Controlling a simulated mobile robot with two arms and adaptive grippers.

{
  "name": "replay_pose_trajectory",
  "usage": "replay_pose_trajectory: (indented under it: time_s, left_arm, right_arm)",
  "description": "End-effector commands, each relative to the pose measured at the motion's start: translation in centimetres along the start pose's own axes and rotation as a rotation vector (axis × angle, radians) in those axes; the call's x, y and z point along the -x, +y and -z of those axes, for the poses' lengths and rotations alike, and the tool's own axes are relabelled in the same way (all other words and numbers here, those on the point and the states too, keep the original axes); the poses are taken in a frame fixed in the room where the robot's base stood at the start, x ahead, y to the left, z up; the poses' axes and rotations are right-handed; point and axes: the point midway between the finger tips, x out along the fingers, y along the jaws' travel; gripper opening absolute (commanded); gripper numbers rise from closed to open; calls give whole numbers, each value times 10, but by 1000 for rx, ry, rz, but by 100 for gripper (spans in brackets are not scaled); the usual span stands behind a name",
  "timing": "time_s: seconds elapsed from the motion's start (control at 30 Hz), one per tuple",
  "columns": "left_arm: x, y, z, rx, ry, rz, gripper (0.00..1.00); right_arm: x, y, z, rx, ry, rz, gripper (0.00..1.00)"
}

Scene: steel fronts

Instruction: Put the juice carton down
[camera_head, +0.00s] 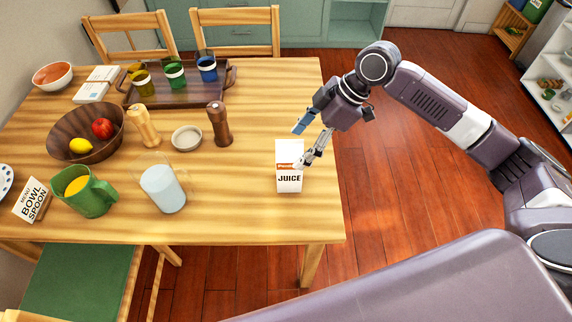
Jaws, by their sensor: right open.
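The juice carton (289,181) is white with an orange band and the word JUICE. It stands upright on the wooden table (245,215) near its right edge. My right gripper (303,146) is open at the top right of the carton, with one finger in front of its upper part and the other at the back. I cannot tell whether a finger touches it. My left gripper is not in view.
A glass pitcher of milk (163,188), a green jug (90,194) and a brown pepper mill (219,124) stand left of the carton. A tray (165,99) with cups, a fruit bowl (62,126) and a small dish (187,139) are farther off. The table's front right is clear.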

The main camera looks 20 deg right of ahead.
Motion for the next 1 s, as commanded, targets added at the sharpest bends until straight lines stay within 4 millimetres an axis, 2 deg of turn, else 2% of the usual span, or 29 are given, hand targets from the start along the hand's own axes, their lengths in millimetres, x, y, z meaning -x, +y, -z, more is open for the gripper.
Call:
replay_pose_trajectory:
  time_s: [0.3, 0.4, 0.7, 1.0]
  left_arm:
    - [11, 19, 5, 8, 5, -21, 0]
    - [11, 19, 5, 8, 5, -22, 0]
    - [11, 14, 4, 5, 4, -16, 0]
    - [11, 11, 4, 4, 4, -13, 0]
  right_arm:
    - [-43, -7, 1, 0, 0, 3, 70]
    - [-54, -6, 0, 0, -1, 1, 70]
    - [-60, -6, -1, 1, -1, -2, 70]
    - [-59, -6, -1, 1, -1, -1, 36]
